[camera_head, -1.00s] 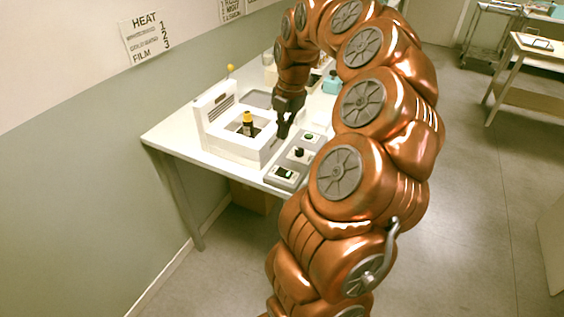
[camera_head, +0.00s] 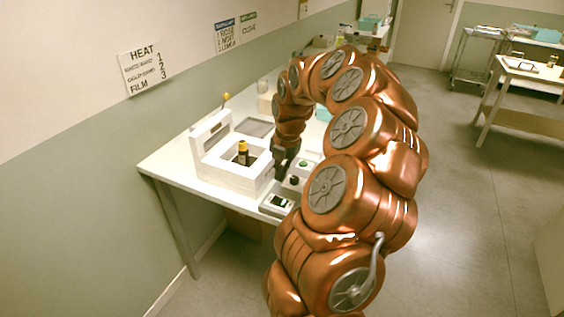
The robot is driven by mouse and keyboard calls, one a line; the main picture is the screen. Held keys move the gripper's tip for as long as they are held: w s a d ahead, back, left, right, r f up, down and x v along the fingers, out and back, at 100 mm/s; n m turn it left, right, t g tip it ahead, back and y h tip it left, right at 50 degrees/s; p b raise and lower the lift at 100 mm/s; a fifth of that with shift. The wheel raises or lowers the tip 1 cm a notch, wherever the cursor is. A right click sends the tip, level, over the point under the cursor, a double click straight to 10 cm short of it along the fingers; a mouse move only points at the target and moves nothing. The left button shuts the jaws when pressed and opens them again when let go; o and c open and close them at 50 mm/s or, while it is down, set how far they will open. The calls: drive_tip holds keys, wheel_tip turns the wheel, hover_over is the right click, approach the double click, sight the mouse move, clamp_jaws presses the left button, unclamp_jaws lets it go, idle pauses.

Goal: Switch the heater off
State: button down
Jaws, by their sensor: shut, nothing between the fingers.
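The heater is a white box-shaped device (camera_head: 213,162) with a raised back on the bench. My gripper (camera_head: 281,177) is shut and empty, pointing down beside the dark knob. I cannot tell whether it touches the knob. My arm hides part of the control row's right side.
The white bench (camera_head: 170,168) runs along the wall, with a grey tray (camera_head: 254,127) and bottles behind the heater. A wall sign (camera_head: 146,68) reads HEAT and FILM. My arm hides much of the bench's right part. The floor to the right is open, with carts farther back.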

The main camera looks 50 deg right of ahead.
sight(276, 199)
drive_tip(key=shift+w+a+f+p, duration=0.15)
drive_tip(key=shift+f+p, duration=0.35)
drive_tip(key=shift+f, duration=0.95)
drive_tip(key=shift+w+f+p, duration=0.2)
drive_tip(key=shift+f+p, duration=0.35)
drive_tip(key=shift+f, duration=0.9)
drive_tip(key=shift+w+a+f+p, duration=0.15)
drive_tip(key=shift+f+p, duration=0.35)
drive_tip(key=shift+f, duration=0.95)
drive_tip(key=shift+d, duration=0.1)
